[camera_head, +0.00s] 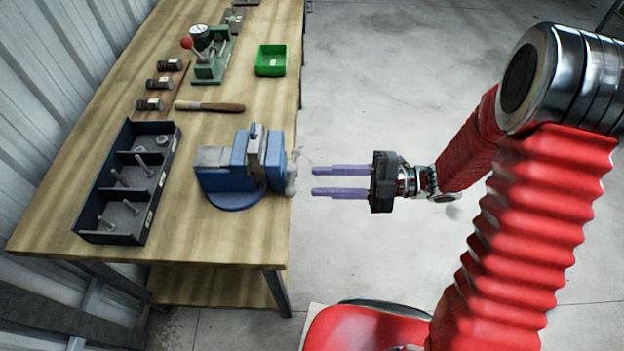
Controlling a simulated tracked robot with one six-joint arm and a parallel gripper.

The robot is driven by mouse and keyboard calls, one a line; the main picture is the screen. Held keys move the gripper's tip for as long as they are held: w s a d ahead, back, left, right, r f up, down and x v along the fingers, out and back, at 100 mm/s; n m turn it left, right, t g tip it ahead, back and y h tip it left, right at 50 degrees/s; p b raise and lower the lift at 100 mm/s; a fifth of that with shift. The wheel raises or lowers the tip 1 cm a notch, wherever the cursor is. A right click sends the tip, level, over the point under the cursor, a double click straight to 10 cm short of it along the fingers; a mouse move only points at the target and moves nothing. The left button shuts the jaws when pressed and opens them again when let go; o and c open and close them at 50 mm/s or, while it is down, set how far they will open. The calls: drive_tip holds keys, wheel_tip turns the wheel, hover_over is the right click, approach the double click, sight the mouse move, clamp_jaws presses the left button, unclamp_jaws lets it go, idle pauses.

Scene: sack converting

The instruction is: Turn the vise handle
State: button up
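A blue vise (236,170) stands on the wooden bench near its right edge. Its metal handle (292,172) is at the vise's right end, upright or nearly so, at the bench edge. My gripper (314,181) is to the right of the handle, beyond the bench edge, with its two purple fingers pointing left toward it. The fingers are parallel and apart, with a clear gap and nothing between them. The fingertips look a little short of the handle; the exact depth between them is hard to tell.
On the bench (180,230) are a black compartment tray (112,240) with bolts, a brush (210,106), a green bin (271,60), a green press with a gauge (212,62) and several dark cylindrical parts.

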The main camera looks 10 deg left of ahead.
drive_tip(key=v, duration=0.9)
drive_tip(key=shift+d, duration=0.1)
idle(0.4)
